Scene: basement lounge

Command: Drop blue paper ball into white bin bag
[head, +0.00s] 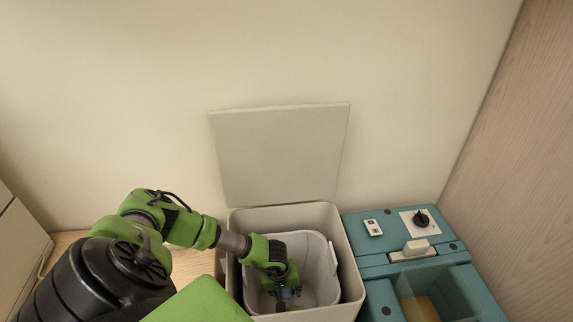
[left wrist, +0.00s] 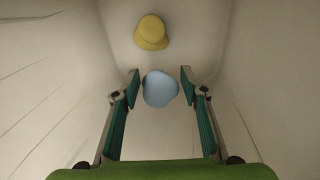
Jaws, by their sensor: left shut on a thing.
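The white bin bag (head: 322,262) lines an open square bin; its pale inside walls fill the left wrist view (left wrist: 262,70). My left gripper (head: 287,292) reaches down inside the bag. It is shut on the blue paper ball (left wrist: 160,89), which shows pale blue between the two fingertips (left wrist: 160,86) in the left wrist view. In the head view the ball is mostly hidden by the gripper. My right gripper is not in view.
A yellow object (left wrist: 151,33) lies in the bag beyond the ball. The bin's lid (head: 280,155) stands open against the wall. A teal unit (head: 375,262) with a black knob (head: 421,218) stands close at the right of the bin.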

